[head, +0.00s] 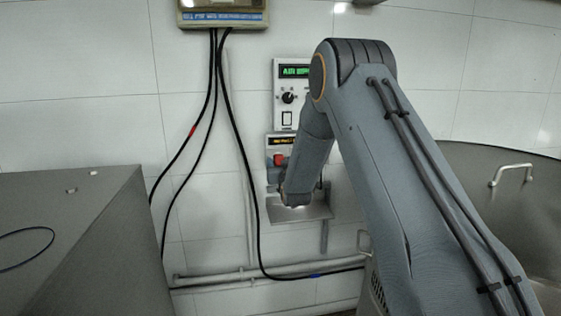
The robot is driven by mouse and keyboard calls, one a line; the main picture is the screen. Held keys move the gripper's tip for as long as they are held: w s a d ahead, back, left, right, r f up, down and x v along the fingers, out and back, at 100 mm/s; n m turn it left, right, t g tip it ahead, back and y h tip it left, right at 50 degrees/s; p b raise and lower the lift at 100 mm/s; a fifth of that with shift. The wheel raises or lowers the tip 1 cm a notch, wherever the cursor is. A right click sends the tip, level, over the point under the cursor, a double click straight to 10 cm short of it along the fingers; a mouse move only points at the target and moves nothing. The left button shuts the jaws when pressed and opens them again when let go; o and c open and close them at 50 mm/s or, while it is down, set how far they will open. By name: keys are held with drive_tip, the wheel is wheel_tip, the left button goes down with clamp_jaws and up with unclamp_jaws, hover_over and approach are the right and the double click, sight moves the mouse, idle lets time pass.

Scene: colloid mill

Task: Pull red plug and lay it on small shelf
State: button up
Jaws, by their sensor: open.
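The red plug (279,160) sits at the lower part of a wall unit, under a small amber display. It shows just left of my forearm. A small grey metal shelf (314,212) juts from the wall below the unit. The visible part of the shelf is bare.
A control panel (288,97) with a green display and a black knob is above the plug. Black cables (236,130) hang from a box (222,15) at the top. A grey cabinet (75,230) fills the lower left. A large metal lid with a handle (511,168) is at right.

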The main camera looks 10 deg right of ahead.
idle(0.4)
clamp_jaws()
drive_tip(key=shift+s, duration=0.1)
drive_tip(key=shift+s+p, duration=1.1)
drive_tip(key=shift+s, duration=1.8)
